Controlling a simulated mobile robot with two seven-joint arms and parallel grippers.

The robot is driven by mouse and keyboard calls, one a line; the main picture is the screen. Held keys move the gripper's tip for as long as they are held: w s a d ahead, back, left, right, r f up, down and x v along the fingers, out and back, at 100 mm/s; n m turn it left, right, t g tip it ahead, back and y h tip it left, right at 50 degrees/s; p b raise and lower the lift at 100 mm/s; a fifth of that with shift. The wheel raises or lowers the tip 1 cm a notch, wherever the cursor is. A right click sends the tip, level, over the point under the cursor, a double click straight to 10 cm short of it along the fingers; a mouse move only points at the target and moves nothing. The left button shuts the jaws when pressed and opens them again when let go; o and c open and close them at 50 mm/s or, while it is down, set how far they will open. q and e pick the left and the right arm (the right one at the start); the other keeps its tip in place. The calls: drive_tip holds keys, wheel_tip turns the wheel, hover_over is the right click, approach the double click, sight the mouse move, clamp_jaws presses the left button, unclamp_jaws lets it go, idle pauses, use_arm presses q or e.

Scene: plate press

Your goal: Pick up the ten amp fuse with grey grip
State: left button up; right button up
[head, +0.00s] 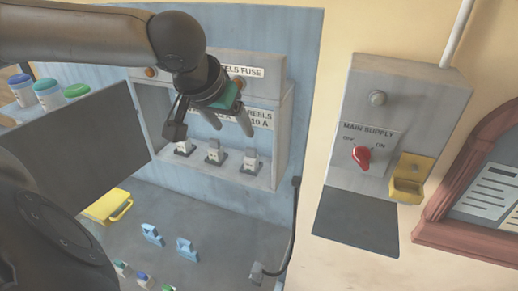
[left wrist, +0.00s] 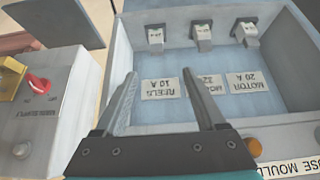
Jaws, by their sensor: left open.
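The fuse under the "REELS 10 A" label, the rightmost of three in the fuse box in the head view (head: 250,160), has a pale grey grip. It is the leftmost fuse in the left wrist view (left wrist: 156,38), where the picture is upside down. It stands upright in its holder. My left gripper (head: 233,130) is open and empty, in front of the labels and above the fuses. In the left wrist view its fingertips (left wrist: 160,74) straddle the "REELS 10 A" label, apart from the fuse. My right gripper is not in view.
Two similar fuses (head: 183,147) (head: 214,153) stand to the left in the box. Blue pieces (head: 152,235) (head: 187,249) and a yellow item (head: 108,206) lie on the bench. A main supply box with a red switch (head: 362,157) is on the right wall.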

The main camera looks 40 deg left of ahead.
sight(250, 153)
use_arm(q)
drive_tip(key=shift+b+x, duration=1.05)
drive_tip(key=shift+x, duration=3.8)
drive_tip(key=shift+d+b+x, duration=0.2)
drive_tip(key=shift+x, duration=0.65)
drive_tip(key=shift+d+b+x, duration=0.15)
drive_tip(key=shift+d+x, duration=0.05)
drive_tip(key=shift+x, duration=1.7)
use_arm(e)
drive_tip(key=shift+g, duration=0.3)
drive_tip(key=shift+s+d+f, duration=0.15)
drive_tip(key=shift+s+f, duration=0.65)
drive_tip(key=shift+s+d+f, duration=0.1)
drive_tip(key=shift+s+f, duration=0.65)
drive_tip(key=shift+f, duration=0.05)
use_arm(q)
clamp_jaws()
